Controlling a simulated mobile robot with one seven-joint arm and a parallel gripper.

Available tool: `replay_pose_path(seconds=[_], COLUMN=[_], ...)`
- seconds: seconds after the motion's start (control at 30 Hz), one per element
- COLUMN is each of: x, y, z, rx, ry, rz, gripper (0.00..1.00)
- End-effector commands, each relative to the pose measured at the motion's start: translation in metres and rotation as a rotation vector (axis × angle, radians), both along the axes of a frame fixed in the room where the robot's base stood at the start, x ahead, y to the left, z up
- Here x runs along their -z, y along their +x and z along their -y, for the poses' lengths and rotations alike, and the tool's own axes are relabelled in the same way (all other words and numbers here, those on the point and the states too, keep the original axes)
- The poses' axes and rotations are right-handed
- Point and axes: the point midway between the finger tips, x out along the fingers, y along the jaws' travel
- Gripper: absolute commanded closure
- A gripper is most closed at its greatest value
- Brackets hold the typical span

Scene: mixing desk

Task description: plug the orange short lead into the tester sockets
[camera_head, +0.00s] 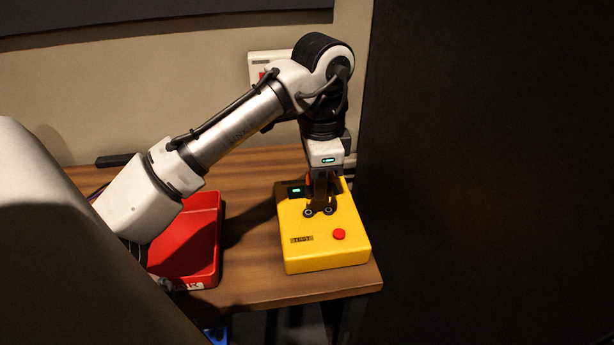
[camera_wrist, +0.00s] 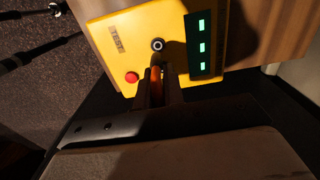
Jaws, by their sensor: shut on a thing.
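The yellow tester box (camera_head: 318,252) stands on the right end of the desk, and it also fills the top of the wrist view (camera_wrist: 125,55). My gripper (camera_head: 320,203) points down over its socket area and is shut on the orange short lead (camera_wrist: 155,88). Only a sliver of the lead shows between the fingers. One dark round socket (camera_wrist: 157,44) shows in the wrist view. In the head view two dark rings (camera_head: 308,212) lie at the fingertips. I cannot tell whether the lead's plugs are in the sockets.
The tester has a red button (camera_head: 339,234), a TEST label (camera_head: 301,239) and a lit green display (camera_wrist: 201,47). A red tray (camera_head: 207,266) stands to the left on the wooden desk (camera_head: 252,275). A dark panel (camera_head: 490,170) rises close on the right.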

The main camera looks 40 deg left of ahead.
Motion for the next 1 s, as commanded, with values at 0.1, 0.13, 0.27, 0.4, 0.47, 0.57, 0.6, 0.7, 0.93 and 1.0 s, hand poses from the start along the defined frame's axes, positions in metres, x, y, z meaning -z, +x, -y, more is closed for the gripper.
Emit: replay_pose_path(seconds=[0.1, 0.13, 0.27, 0.4, 0.47, 0.57, 0.6, 0.7, 0.93, 1.0], x=[0.008, 0.009, 0.009, 0.009, 0.009, 0.011, 0.012, 0.017, 0.027, 0.028], y=[0.005, 0.005, 0.006, 0.006, 0.006, 0.006, 0.006, 0.005, 0.005, 0.004], z=[0.001, 0.001, 0.001, 0.001, 0.001, 0.001, 0.001, 0.001, 0.0, 0.0], rx=[0.001, 0.0, 0.0, 0.0, 0.0, 0.0, 0.0, 0.001, 0.0, 0.0], ry=[0.0, 0.0, 0.0, 0.001, 0.001, 0.001, 0.0, 0.001, 0.003, 0.003], rz=[0.0, 0.0, 0.0, -0.001, -0.001, -0.001, -0.001, -0.002, -0.003, -0.004], gripper=[1.0, 1.0, 1.0, 1.0, 1.0, 1.0, 1.0, 1.0, 1.0, 1.0])
